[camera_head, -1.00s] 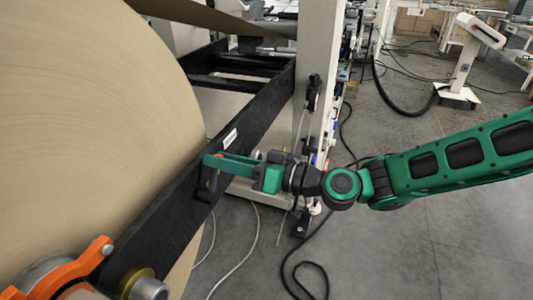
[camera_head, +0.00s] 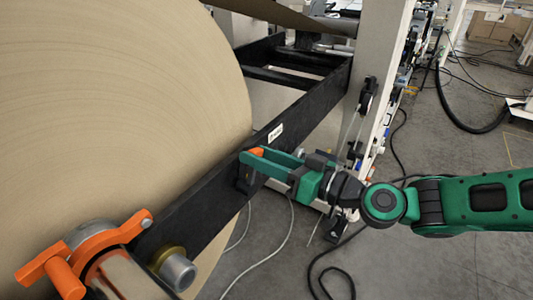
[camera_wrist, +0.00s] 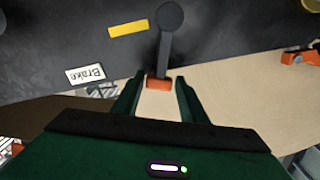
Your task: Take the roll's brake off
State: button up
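The brake lever (camera_wrist: 164,52) is a dark arm with a round pivot on the black side beam. Its orange end (camera_wrist: 158,83) points down in the wrist view. A white "Brake" label (camera_wrist: 85,74) lies to its left and a yellow mark (camera_wrist: 128,28) beside it. My gripper (camera_wrist: 160,78) is open, with its green fingers on either side of the orange end and a visible gap to each. In the head view my gripper (camera_head: 252,162) is at the beam, and the orange end (camera_head: 256,152) shows by its fingers. The large brown paper roll (camera_head: 120,110) stands behind the beam.
The black beam (camera_head: 200,210) runs to a pale machine upright (camera_head: 365,60). An orange clamp (camera_head: 112,236) sits on the roll's shaft at lower left.

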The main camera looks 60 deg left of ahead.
jog(key=shift+o, duration=0.6)
jog(key=v, duration=1.1)
jog(key=shift+w+a, duration=0.1)
